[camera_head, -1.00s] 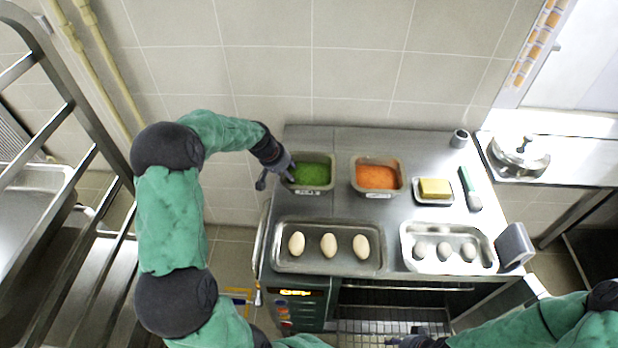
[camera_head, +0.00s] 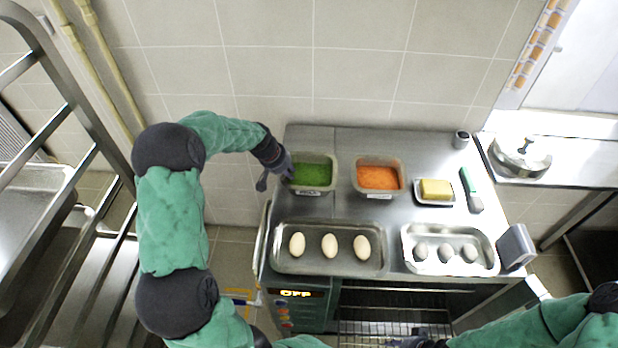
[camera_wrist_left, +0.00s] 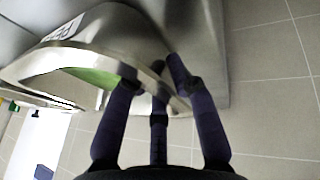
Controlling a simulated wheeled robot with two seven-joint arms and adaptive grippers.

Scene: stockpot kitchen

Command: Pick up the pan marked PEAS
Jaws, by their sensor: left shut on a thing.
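The PEAS pan (camera_head: 313,188) is a small metal pan filled with green, at the back left of the steel worktop. Its front label is too small to read clearly in the head view. My left gripper (camera_head: 284,172) is shut on the left rim of this pan. In the left wrist view, the fingers (camera_wrist_left: 158,80) straddle the rim of the pan (camera_wrist_left: 50,62), and part of a lettered label shows. I cannot tell whether the pan is clear of the worktop. My right gripper (camera_head: 415,340) shows only partly at the bottom edge, its jaws unclear.
An orange-filled pan (camera_head: 378,194) stands to the right, then a yellow block (camera_head: 436,189) on a dish and a green-handled tool (camera_head: 470,190). In front are an egg tray (camera_head: 290,268) and a second tray (camera_head: 430,266) of darker ovals. A tiled wall rises behind.

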